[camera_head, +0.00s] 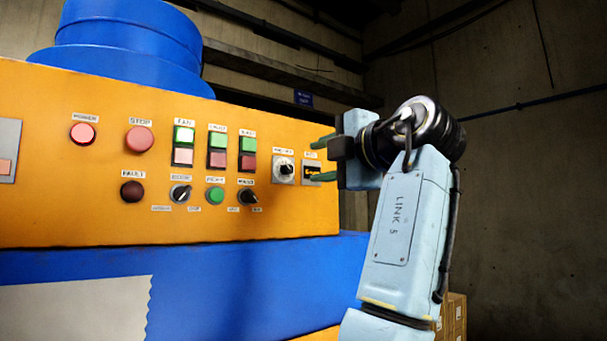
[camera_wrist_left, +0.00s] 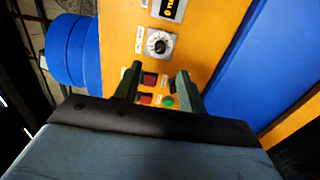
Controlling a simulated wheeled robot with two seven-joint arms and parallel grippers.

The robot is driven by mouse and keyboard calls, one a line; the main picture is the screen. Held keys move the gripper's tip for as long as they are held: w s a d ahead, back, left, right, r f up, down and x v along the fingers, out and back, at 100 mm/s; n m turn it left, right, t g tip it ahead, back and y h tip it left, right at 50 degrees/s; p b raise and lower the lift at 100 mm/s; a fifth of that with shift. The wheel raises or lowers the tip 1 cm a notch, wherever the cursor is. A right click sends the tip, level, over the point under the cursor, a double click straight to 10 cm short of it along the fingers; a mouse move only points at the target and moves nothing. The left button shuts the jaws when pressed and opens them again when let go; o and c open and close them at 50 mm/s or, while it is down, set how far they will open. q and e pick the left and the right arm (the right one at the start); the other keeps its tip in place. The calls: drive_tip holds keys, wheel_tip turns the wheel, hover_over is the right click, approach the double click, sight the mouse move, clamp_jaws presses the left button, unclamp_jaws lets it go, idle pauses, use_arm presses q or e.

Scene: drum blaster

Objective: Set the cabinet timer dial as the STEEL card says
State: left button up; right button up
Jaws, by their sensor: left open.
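The timer dial (camera_head: 284,169) is a round knob on a pale square plate on the orange cabinet front. It also shows in the wrist view (camera_wrist_left: 158,44), beyond my fingertips. A small dark display (camera_head: 312,172) with yellow characters is beside it, too small to read; part of it shows in the wrist view (camera_wrist_left: 170,8). My left gripper (camera_head: 318,160) is open and empty, its green fingers (camera_wrist_left: 157,76) pointing toward the panel. In the wrist view the fingers are apart from the dial. I cannot make out a STEEL card.
Red and green buttons (camera_head: 217,149), a STOP button (camera_head: 139,139) and black selector switches (camera_head: 180,193) fill the panel left of the dial. A blue drum (camera_head: 130,40) stands behind the cabinet. A pale sheet (camera_head: 75,310) is on the blue lower front. Cardboard boxes (camera_head: 452,318) are at lower right.

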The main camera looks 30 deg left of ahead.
use_arm(q)
drive_tip(key=v, duration=0.4)
drive_tip(key=shift+b, duration=0.3)
